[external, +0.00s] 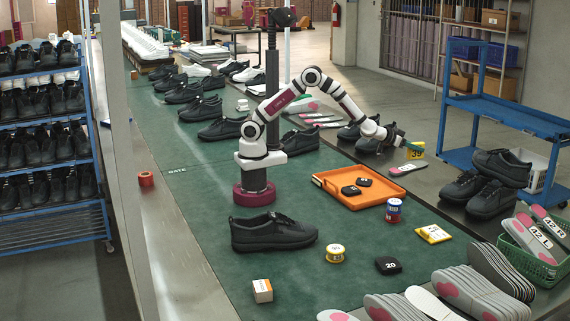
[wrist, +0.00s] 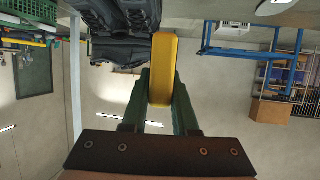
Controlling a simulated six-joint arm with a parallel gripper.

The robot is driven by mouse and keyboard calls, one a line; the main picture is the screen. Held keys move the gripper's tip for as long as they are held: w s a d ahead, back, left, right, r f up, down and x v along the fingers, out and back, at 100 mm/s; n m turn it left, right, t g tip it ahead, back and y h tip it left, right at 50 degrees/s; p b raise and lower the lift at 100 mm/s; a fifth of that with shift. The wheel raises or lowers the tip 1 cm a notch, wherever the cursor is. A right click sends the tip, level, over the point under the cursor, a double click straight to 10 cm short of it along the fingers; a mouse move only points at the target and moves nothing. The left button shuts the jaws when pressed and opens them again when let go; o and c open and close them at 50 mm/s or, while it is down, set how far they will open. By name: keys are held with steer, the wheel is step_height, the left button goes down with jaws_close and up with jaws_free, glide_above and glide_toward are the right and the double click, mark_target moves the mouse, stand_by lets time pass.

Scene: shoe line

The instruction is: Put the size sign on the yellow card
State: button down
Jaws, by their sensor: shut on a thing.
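The size sign (external: 416,150) is a small yellow block with dark digits on its face. My gripper (external: 402,142) is shut on it and holds it up, beyond the orange tray, in the external view. In the wrist view the yellow sign (wrist: 163,68) stands edge-on between the two dark green fingers of my gripper (wrist: 160,88). I cannot make out the card in the wrist view.
An orange tray (external: 330,187) holds small black pieces. A blue-and-red spool (external: 394,210) stands between tray and card. A yellow spool (external: 335,253), a black block (external: 388,265) and a shoe (external: 272,232) are nearer the camera. Shoes and grey insoles (external: 408,169) lie along the right.

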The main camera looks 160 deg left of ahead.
steer(key=w+d+m+t+h, duration=0.4)
steer(key=w+d+m+t, duration=0.3)
steer(key=w+d, duration=1.75)
glide_above(428, 229)
step_height(428, 229, down, 12)
steer(key=shift+f, duration=2.05)
steer(key=c, duration=0.7)
jaws_free()
steer(key=shift+f, duration=0.15)
